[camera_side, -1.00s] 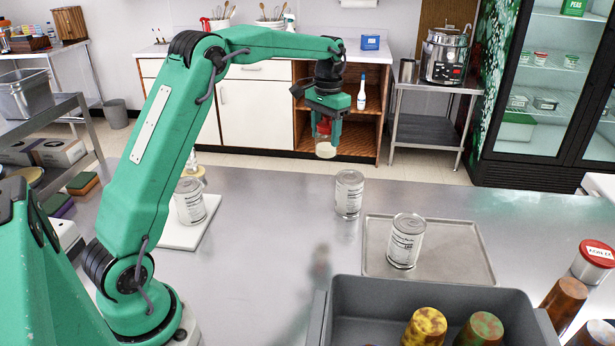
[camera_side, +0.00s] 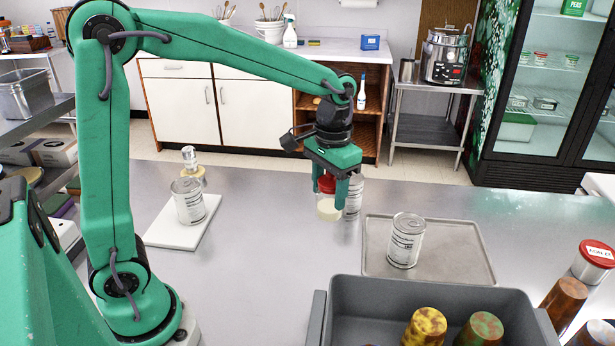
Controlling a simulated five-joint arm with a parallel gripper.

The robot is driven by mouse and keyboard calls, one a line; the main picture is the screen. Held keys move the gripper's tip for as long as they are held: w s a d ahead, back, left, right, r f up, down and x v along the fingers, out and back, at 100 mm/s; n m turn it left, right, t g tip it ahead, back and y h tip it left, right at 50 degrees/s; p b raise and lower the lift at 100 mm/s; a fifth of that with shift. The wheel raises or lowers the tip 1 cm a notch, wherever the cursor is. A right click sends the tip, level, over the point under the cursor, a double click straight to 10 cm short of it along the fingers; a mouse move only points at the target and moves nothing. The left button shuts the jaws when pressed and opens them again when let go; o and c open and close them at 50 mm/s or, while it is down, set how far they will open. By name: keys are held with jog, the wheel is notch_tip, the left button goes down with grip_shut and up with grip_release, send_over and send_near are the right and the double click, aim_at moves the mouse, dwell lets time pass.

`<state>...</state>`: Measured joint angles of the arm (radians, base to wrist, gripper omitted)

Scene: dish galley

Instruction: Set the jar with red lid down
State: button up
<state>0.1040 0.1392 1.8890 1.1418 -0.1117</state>
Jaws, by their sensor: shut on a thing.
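The jar with a red lid (camera_side: 328,208) is between the fingers of my gripper (camera_side: 335,190), roughly upright, with its pale lower part showing below the lid. My gripper points down and is shut on the jar. The jar is over the metal counter (camera_side: 270,240); I cannot tell whether its base touches the surface. A labelled can (camera_side: 353,200) stands just behind and to the right of the jar, partly hidden by my gripper.
Another can (camera_side: 406,240) stands on a metal tray (camera_side: 455,260) to the right. A can (camera_side: 188,200) stands on a white board (camera_side: 190,235) at left. A grey bin (camera_side: 380,285) with rusty cans is in front. Another red-lidded jar (camera_side: 595,262) is at far right. The counter's middle-left is clear.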

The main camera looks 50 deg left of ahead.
aim_at(325, 219)
jog(key=shift+s+d+f, duration=0.15)
jog(key=shift+s+d, duration=0.4)
jog(key=shift+s, duration=0.25)
notch_tip(325, 219, down, 4)
jog(key=shift+a+f, duration=0.1)
jog(key=shift+f, duration=0.1)
jog(key=shift+w+f, duration=0.1)
jog(key=shift+f, duration=0.25)
jog(key=shift+f, duration=5)
jog(key=o, duration=1.2)
jog(key=shift+f, duration=0.15)
